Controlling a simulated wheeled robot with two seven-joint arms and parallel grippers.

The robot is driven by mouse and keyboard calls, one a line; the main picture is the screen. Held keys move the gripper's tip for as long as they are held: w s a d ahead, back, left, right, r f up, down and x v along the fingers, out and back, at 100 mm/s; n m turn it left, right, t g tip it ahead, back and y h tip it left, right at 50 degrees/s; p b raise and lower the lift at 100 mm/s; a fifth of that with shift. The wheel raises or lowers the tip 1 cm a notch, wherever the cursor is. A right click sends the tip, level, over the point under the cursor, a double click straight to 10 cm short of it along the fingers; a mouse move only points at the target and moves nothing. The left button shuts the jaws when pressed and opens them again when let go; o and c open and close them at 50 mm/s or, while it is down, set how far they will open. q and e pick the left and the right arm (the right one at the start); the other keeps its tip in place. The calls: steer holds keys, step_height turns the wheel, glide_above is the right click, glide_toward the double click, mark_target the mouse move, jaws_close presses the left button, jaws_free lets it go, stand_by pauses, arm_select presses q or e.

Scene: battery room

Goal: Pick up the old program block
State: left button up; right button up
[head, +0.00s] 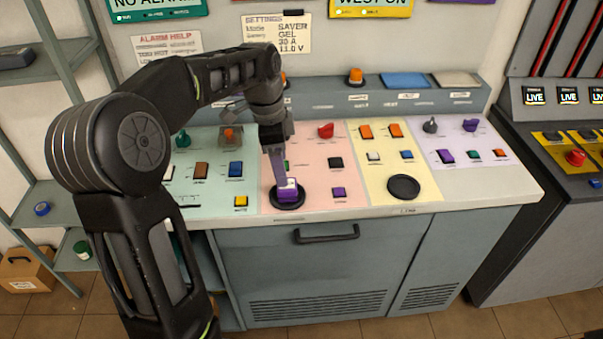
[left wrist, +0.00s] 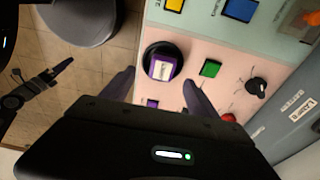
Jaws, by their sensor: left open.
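The old program block (head: 288,187) is purple with a white label on top. It sits in a black round holder (head: 287,202) on the pink panel. The left wrist view shows the block (left wrist: 163,68) upright in its black ring. My left gripper (head: 283,177) points down at the block, its fingers partly covering it in the head view. In the left wrist view the two open fingers stand on either side of it, and I cannot tell if they touch it. What seems to be my right gripper (left wrist: 45,83) shows small and dark at the left edge there; its jaws are unclear.
Coloured buttons and knobs surround the holder, including a green button (left wrist: 210,68), a black knob (left wrist: 258,87) and a purple button (head: 338,192). An empty-looking black round pad (head: 403,187) lies on the yellow panel. A raised ledge (head: 400,97) runs along the back.

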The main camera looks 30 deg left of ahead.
mark_target(287, 190)
arm_select(q)
steer(key=shift+w, duration=0.45)
steer(key=shift+s+r, duration=0.15)
steer(key=shift+s, duration=0.15)
steer(key=shift+w+d+f, duration=0.1)
steer(key=shift+w+f, duration=0.1)
steer(key=shift+f, duration=1.2)
arm_select(e)
steer(key=shift+w+r, duration=0.15)
steer(key=shift+w, duration=0.1)
arm_select(q)
steer(key=shift+f+p, duration=0.3)
steer(key=shift+p, duration=0.05)
steer(key=f, duration=0.3)
steer(key=f+p, duration=0.1)
steer(key=shift+w+d+f, duration=0.25)
arm_select(e)
steer(key=shift+s+r, duration=0.1)
steer(key=shift+r, duration=0.55)
arm_select(q)
steer(key=shift+c, duration=0.3)
